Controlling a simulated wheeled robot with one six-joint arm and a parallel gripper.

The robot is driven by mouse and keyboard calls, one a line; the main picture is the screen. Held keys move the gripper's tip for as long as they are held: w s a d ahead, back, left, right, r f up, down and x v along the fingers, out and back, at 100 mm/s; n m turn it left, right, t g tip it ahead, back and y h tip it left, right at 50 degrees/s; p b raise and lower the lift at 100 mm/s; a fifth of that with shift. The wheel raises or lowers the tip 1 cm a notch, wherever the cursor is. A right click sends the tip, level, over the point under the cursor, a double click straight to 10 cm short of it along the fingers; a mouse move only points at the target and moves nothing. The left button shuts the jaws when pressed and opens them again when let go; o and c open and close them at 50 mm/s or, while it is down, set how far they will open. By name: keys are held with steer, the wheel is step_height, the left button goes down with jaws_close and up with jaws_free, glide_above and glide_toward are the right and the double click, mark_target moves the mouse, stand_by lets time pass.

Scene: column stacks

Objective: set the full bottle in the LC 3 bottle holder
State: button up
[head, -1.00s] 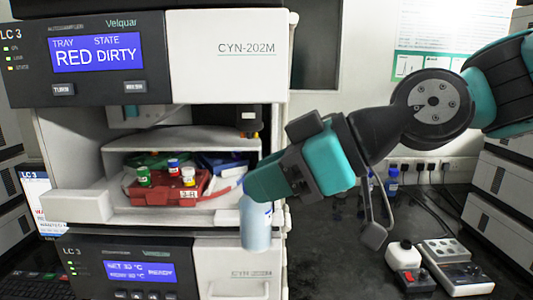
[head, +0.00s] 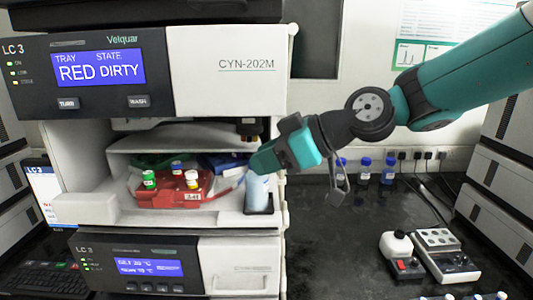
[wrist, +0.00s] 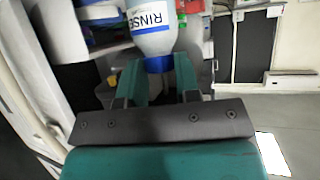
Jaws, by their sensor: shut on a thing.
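The bottle (head: 257,193) is pale blue-white and upright at the right end of the autosampler's opening. In the wrist view the bottle (wrist: 153,22) shows a RINSE label and a blue cap between my fingers. My gripper (head: 258,165) is shut on its top end; it also shows in the wrist view (wrist: 158,72). The LC 3 bottle holder (head: 271,207) is a dark recess at the right front of the ledge. The bottle's lower end is at this holder; I cannot tell whether it rests on the bottom.
A red tray (head: 152,198) with capped vials sits left of the bottle inside the opening. A nozzle (head: 249,130) hangs just above and behind my gripper. Blue-capped bottles (head: 364,172) stand on the dark bench at the back. A white device (head: 440,245) is at the right.

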steer(key=o, duration=0.4)
steer(key=shift+f, duration=0.15)
steer(key=o, duration=0.5)
steer(key=b+v, duration=0.3)
steer(key=v, duration=0.9)
steer(key=s+d+f+m+g+h, duration=0.1)
steer(key=s+f+m+h, duration=0.1)
steer(key=s+f, duration=0.3)
steer(key=s+f+m+g+h, duration=0.1)
steer(key=s+f+m+h, duration=0.2)
steer(key=s+f, duration=0.2)
steer(key=s+d+f+m+g+h, duration=0.1)
steer(key=s+f+m+h, duration=0.1)
steer(key=s+f, duration=0.3)
steer(key=shift+s+d+g, duration=0.15)
steer(key=shift+s+g, duration=0.05)
steer(key=shift+s, duration=0.85)
steer(key=shift+s+d+g, duration=0.15)
steer(key=shift+s+g, duration=0.05)
steer(key=shift+s, duration=0.8)
